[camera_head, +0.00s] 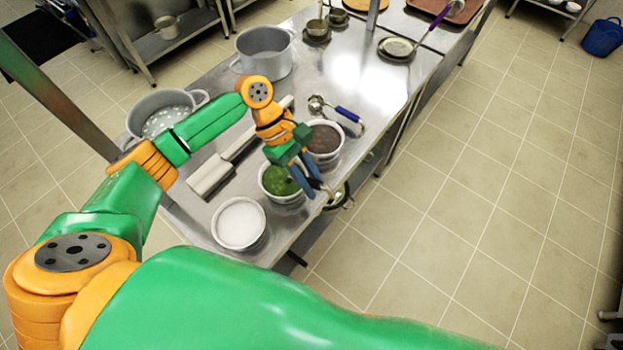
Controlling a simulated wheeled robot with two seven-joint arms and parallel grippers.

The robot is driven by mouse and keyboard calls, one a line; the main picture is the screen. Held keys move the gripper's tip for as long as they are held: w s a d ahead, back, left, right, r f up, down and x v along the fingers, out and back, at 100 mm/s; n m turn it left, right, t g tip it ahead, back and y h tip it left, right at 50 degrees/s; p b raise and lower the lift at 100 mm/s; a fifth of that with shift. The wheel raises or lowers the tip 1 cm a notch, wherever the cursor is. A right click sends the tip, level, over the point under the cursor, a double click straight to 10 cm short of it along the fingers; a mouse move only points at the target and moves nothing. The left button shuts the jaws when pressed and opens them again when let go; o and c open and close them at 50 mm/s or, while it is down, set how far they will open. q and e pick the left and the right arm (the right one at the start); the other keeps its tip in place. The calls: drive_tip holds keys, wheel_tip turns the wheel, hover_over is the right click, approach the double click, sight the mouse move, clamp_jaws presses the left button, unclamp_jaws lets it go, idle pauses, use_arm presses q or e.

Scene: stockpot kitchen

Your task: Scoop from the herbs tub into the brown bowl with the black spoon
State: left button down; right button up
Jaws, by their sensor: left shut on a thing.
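The herbs tub (271,187) is a white round tub with green contents near the table's front right edge. My left gripper (318,188) is over the right side of this tub, fingers pointing down and right. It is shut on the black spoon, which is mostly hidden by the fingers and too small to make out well. A round, metal-rimmed thing with dark green inside (341,196) shows just past the fingertips at the table edge; I cannot tell if it is part of the spoon. I cannot make out a brown bowl. My right gripper is not in view.
Beside the herbs tub stand a tub with brown contents (326,147) and a tub with white contents (239,223).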

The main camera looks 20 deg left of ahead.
sight(327, 187)
use_arm(q)
drive_tip(key=shift+a+r, duration=0.1)
drive_tip(key=shift+a, duration=0.05)
idle(0.5)
drive_tip(key=shift+w+a+p, duration=0.2)
drive_tip(key=shift+a+p, duration=0.2)
drive_tip(key=shift+a, duration=0.05)
drive_tip(key=shift+d+r, duration=0.2)
drive_tip(key=shift+r, duration=0.3)
drive_tip(key=r, duration=0.3)
drive_tip(key=shift+s+d, duration=0.15)
drive_tip(key=shift+d, duration=0.25)
drive_tip(key=d+y, duration=0.1)
drive_tip(key=d+f+t+y, duration=0.1)
drive_tip(key=y, duration=0.1)
drive_tip(key=s+d+t+y, duration=0.1)
drive_tip(key=y, duration=0.1)
drive_tip(key=shift+s+f, duration=0.1)
drive_tip(key=shift+f, duration=0.2)
drive_tip(key=shift+d+f+y, duration=0.3)
drive_tip(key=shift+y, duration=0.5)
drive_tip(key=shift+a, duration=0.1)
